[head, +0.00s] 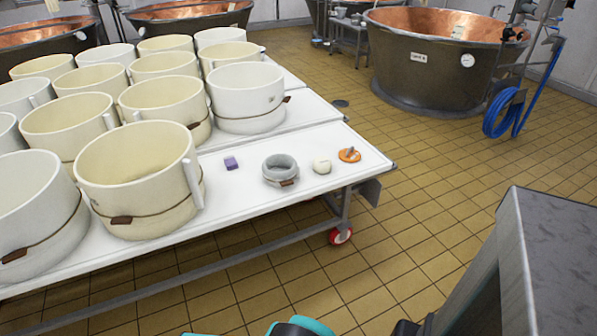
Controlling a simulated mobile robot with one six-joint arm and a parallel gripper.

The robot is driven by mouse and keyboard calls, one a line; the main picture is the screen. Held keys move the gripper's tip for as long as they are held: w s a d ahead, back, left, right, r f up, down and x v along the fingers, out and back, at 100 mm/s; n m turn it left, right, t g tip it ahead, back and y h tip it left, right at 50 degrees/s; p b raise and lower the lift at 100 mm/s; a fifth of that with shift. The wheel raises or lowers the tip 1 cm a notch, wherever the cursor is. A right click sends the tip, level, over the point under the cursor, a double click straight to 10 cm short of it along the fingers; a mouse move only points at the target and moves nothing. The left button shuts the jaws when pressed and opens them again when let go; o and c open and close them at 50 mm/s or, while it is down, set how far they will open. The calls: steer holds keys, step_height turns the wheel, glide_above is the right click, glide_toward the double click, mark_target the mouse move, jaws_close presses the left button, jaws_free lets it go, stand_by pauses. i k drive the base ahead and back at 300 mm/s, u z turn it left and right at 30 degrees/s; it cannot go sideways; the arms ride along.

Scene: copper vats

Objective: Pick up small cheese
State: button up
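The small cheese (321,167) is a small, pale, rounded piece on the white table (325,140), near its right end. It sits between a grey ring-shaped object (280,170) on its left and an orange object (349,155) on its right, apart from both. Nothing covers it. My gripper does not show; only teal and dark parts, seemingly of my arm, show at the bottom edge.
Several large cream and white moulds (140,180) crowd the table's left and middle. A small purple block (231,163) lies left of the ring. The table stands on a red-wheeled caster (340,236). Tiled floor (420,200) is open to its right. A copper vat (425,75) stands behind.

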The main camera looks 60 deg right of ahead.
mark_target(322, 164)
steer(key=z, duration=0.1)
steer(key=k, duration=0.25)
steer(key=u, duration=2.1)
steer(key=k, duration=2.5)
steer(key=z, duration=0.05)
